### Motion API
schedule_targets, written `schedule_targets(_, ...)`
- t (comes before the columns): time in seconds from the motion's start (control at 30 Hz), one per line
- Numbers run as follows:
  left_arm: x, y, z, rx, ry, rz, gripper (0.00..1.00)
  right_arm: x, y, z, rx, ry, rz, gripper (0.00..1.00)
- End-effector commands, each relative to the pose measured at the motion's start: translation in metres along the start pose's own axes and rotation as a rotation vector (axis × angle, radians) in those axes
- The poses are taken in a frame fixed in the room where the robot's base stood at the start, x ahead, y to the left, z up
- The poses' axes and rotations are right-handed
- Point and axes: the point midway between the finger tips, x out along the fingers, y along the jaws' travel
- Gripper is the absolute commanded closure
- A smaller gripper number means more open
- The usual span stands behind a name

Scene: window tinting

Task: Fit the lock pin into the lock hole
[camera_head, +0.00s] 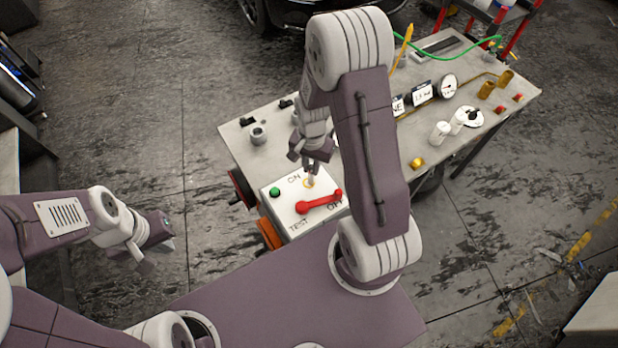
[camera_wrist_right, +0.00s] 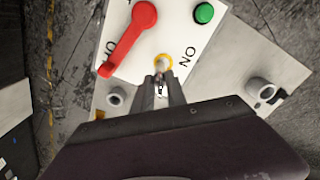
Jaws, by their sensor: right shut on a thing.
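My right gripper (camera_head: 312,170) is shut on the lock pin, a small pale pin (camera_wrist_right: 161,66), just over the white switch panel (camera_head: 290,221). The pin's tip lies over the yellow-ringed lock hole (camera_wrist_right: 168,57) in the wrist view; whether it has entered the hole cannot be told. The ring also shows in the head view (camera_head: 307,184), partly covered by the pin. The red lever (camera_head: 320,202) on the panel points toward OFF. My left gripper (camera_head: 156,252) is open and empty, off to the left above the floor.
A green button (camera_head: 275,192) sits near the panel's left corner. The metal workbench (camera_head: 440,160) behind carries gauges, white cylinders and brass fittings. A grey cup-like fitting (camera_head: 258,135) stands on its left part. Floor is clear between the left gripper and the panel.

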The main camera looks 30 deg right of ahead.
Motion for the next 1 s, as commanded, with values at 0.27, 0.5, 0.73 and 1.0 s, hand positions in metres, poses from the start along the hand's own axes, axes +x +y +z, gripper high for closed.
schedule_targets(0.27, 0.007, 0.0, 0.001, 0.0, 0.0, 0.0, 1.0, 0.008, -0.007, 0.002, 0.0, -0.002, 0.002, 1.0)
schedule_targets(0.5, 0.046, -0.001, 0.005, 0.0, 0.0, 0.0, 1.0, 0.05, -0.007, 0.001, 0.0, -0.001, 0.001, 1.0)
schedule_targets(0.73, 0.04, -0.001, 0.004, 0.0, 0.0, 0.0, 1.0, 0.044, -0.007, 0.001, 0.0, -0.001, 0.0, 1.0)
schedule_targets(1.0, 0.042, -0.001, 0.004, 0.0, 0.001, 0.0, 1.0, 0.048, -0.007, 0.001, 0.0, -0.001, 0.0, 0.61)
